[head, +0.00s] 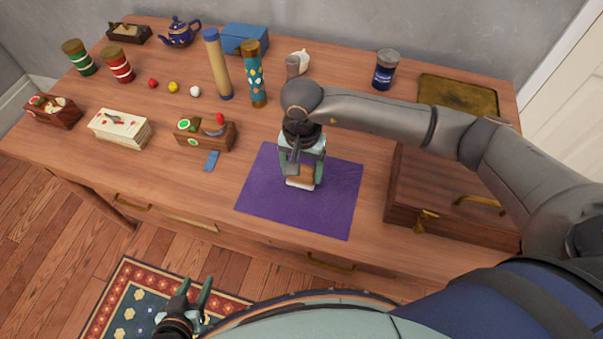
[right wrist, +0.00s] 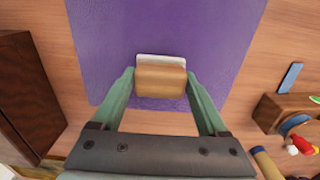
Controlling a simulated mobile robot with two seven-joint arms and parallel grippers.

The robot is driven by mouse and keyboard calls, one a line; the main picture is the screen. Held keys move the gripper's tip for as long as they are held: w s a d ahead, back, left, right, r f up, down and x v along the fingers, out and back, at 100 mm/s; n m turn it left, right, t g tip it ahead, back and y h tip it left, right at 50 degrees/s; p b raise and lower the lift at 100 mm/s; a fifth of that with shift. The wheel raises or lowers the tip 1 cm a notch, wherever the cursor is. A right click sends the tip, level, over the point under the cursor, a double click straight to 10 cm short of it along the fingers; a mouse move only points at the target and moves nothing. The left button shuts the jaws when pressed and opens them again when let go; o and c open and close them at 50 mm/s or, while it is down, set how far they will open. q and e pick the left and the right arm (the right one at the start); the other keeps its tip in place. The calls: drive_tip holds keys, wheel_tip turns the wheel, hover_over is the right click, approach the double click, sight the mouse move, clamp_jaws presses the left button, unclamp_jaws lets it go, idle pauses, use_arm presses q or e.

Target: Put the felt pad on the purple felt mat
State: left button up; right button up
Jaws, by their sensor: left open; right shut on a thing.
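The purple felt mat (head: 262,195) lies flat near the front of the wooden table, and it fills much of the right wrist view (right wrist: 110,45). My right gripper (head: 302,172) is over the mat's middle and is shut on the felt pad (head: 299,184), a block with a tan back and a white underside. In the right wrist view the pad (right wrist: 161,80) sits between the fingertips. I cannot tell whether its underside touches the mat. My left gripper (head: 194,300) is open and empty, low in front of the table above the rug.
A wooden case (head: 440,195) with brass fittings stands right of the mat. A small blue piece (head: 211,160) and a wooden box (head: 205,135) are to its left. Tall tubes (head: 217,65), a teapot (head: 180,32) and a dark jar (head: 385,70) stand further back.

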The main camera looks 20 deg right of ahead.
sight(302, 170)
drive_tip(key=shift+a+f, duration=0.1)
drive_tip(key=shift+f, duration=0.95)
drive_tip(key=shift+s, duration=0.1)
drive_tip(key=shift+f, duration=0.25)
drive_tip(key=o, duration=1.3)
drive_tip(key=shift+r, duration=0.1)
drive_tip(key=shift+c, duration=0.2)
drive_tip(key=shift+r, duration=0.1)
drive_tip(key=shift+r, duration=0.2)
wheel_tip(302, 170, up, 12)
drive_tip(key=shift+f, duration=0.1)
